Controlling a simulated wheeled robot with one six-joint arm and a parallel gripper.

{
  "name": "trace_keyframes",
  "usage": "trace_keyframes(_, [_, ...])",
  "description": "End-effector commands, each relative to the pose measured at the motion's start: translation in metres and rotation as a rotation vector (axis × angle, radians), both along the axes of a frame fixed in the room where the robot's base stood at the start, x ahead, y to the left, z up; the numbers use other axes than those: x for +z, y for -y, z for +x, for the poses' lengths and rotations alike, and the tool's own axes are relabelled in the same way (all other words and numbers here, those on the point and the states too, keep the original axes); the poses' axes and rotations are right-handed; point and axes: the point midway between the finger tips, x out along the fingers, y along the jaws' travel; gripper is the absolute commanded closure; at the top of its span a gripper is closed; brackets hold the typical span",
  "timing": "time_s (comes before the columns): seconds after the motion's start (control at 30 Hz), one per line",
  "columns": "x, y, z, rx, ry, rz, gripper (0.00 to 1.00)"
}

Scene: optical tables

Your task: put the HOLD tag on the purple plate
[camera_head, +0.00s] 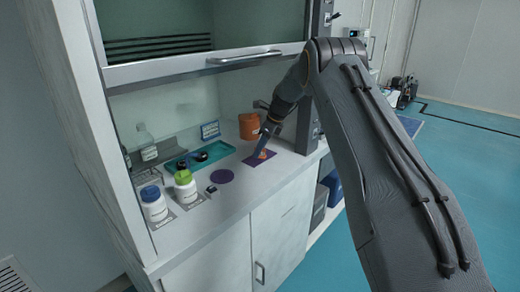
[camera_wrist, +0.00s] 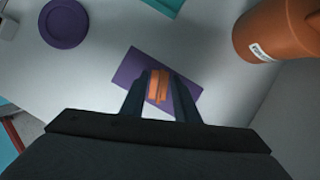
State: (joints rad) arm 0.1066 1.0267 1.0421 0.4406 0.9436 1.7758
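A flat round purple plate (camera_head: 222,176) lies on the white worktop of the hood; it also shows at the upper left of the wrist view (camera_wrist: 64,24). A small orange piece (camera_wrist: 158,86), perhaps the HOLD tag, is between the fingers of my gripper (camera_wrist: 159,82), over a purple rectangular mat (camera_wrist: 131,66). No lettering on it can be read. The fingers stand close on both sides of it; whether they press on it cannot be told. In the head view my gripper (camera_head: 262,148) points down at the mat, right of the round plate.
An orange container (camera_head: 249,126) stands close behind the mat. A teal tray (camera_head: 180,166) with dark items lies behind the round plate. White bottles (camera_head: 154,204) stand at the left, with a small dark object (camera_head: 211,189) beside the plate. The worktop between mat and plate is clear.

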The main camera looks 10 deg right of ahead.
Motion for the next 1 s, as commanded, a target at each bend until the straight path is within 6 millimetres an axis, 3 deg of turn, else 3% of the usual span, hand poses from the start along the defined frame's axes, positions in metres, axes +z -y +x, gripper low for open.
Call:
trace_keyframes(0.1, [0.000,0.000,0.000,0.000,0.000,0.000,0.56])
trace_keyframes(0.43, [0.005,0.002,0.000,0.000,0.001,0.000,0.56])
trace_keyframes(0.8, [0.055,0.020,-0.011,-0.001,0.001,0.001,0.56])
trace_keyframes(1.0, [0.071,0.024,-0.017,0.011,0.002,-0.005,0.56])
